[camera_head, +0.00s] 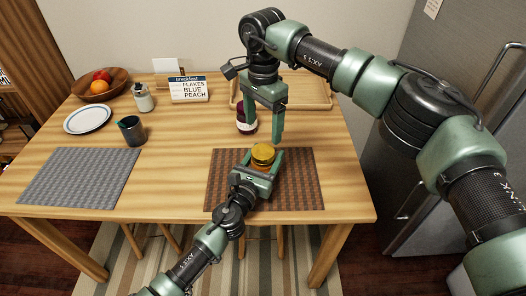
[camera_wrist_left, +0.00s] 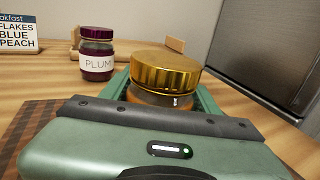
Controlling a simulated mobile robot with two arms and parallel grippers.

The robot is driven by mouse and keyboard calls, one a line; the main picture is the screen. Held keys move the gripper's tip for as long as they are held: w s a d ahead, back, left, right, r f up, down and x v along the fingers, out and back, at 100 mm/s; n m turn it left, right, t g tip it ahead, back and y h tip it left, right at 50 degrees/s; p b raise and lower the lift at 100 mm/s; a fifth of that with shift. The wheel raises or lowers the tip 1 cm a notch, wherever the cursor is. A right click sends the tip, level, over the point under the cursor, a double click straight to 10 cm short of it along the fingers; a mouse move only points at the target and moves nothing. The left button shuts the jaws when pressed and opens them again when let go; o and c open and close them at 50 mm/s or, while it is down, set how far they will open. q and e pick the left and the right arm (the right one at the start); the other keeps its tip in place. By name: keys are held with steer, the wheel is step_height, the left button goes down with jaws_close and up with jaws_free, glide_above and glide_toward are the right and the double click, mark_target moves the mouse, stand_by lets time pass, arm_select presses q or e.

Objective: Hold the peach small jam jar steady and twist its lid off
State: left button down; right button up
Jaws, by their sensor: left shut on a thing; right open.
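The peach jam jar (camera_wrist_left: 158,98) has a gold lid (camera_wrist_left: 165,70), which is on the jar. In the head view the gold lid (camera_head: 263,152) shows over the brown woven mat. My left gripper (camera_head: 264,163) is shut on the jar, low on its body; its fingers also show in the left wrist view (camera_wrist_left: 160,96). The jar's label is hidden. My right gripper (camera_head: 264,118) is open and empty, pointing down above and just behind the jar, apart from the lid.
A plum jar (camera_wrist_left: 97,55) with a dark lid stands behind; it also shows in the head view (camera_head: 246,122), beside my right gripper. A wooden tray (camera_head: 312,92), breakfast sign (camera_head: 188,88), dark cup (camera_head: 131,131), plate (camera_head: 88,118) and fruit bowl (camera_head: 100,86) stand around. The grey mat (camera_head: 80,177) is empty.

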mark_target(263, 151)
steer(key=m, duration=0.5)
steer(key=shift+m, duration=0.4)
steer(key=m, duration=0.4)
steer(key=shift+m, duration=0.3)
steer(key=m, duration=0.4)
steer(key=shift+m, duration=0.4)
steer(key=m, duration=0.4)
steer(key=shift+m, duration=0.4)
steer(key=m, duration=0.4)
steer(key=shift+m, duration=0.3)
steer(key=m, duration=0.4)
steer(key=shift+m, duration=0.4)
steer(key=m, duration=0.4)
steer(key=shift+m, duration=0.3)
steer(key=m, duration=0.5)
steer(key=shift+f+m, duration=0.45)
steer(key=shift+m, duration=0.05)
steer(key=shift+f, duration=3.6)
